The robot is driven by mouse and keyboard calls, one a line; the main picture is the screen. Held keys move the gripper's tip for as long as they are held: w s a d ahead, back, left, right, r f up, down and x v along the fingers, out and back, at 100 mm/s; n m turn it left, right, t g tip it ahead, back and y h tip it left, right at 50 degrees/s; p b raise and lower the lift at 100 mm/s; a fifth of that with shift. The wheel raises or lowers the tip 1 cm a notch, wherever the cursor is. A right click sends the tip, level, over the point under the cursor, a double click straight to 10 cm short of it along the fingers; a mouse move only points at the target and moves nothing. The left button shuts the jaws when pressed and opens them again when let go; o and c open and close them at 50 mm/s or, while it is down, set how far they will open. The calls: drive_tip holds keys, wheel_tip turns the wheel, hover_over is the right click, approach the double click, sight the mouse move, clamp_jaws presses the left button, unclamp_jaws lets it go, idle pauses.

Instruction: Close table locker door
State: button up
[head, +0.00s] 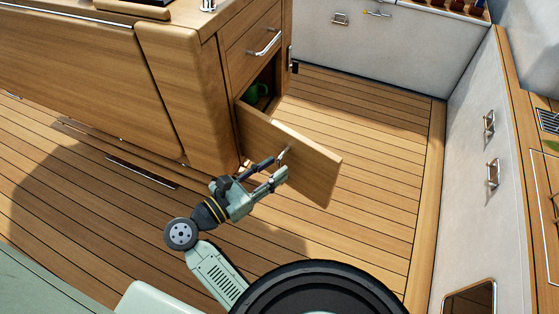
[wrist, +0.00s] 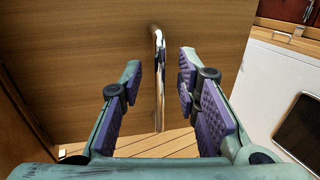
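The table locker door (head: 297,160) is a wooden panel standing open, swung out from the lower compartment of the wooden table (head: 190,75). In the wrist view the door (wrist: 85,45) fills the upper left and middle. Its metal bar handle (wrist: 159,75) stands between my fingertips with a gap on each side. My gripper (head: 275,165) is at the door's outer face, close to the handle. In the wrist view my gripper (wrist: 160,75) is open, its purple pads apart. The locker opening is partly hidden behind the door.
A drawer with a metal handle (head: 264,43) is above the opening. White lockers with handles (head: 489,123) line the right side. The plank floor (head: 370,140) beyond the door is clear.

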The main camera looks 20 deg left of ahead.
drive_tip(key=shift+x, duration=1.35)
drive_tip(key=shift+c, duration=0.4)
clamp_jaws()
